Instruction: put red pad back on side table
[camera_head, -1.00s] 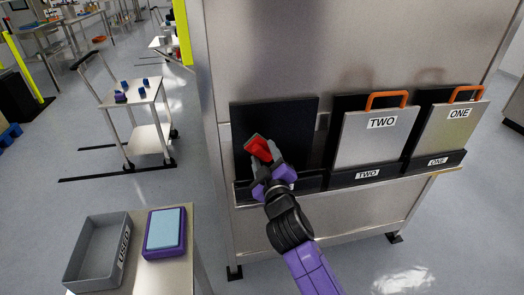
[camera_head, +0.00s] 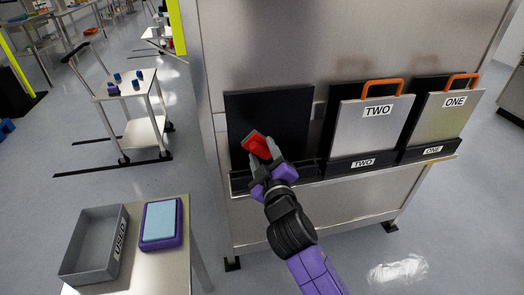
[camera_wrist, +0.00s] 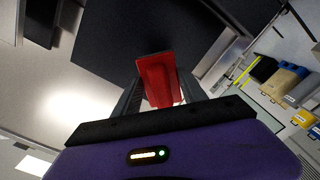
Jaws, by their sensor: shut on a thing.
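The red pad (camera_head: 257,145) is held in my gripper (camera_head: 265,157), in front of the black panel at the left of the rack. In the wrist view the red pad (camera_wrist: 158,78) sits between the two dark fingers of my gripper (camera_wrist: 157,92), which are shut on it. A side table (camera_head: 150,263) stands at the lower left, apart from the pad. On it are a grey bin (camera_head: 84,262) marked USED and a purple tray (camera_head: 150,241) with a light blue pad (camera_head: 160,220).
The rack ledge (camera_head: 330,180) runs below the panels. Panel TWO (camera_head: 372,135) and panel ONE (camera_head: 440,122), both with orange handles, stand at the right. A cart (camera_head: 125,90) with small blue items is at the back left. Open floor lies between cart and side table.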

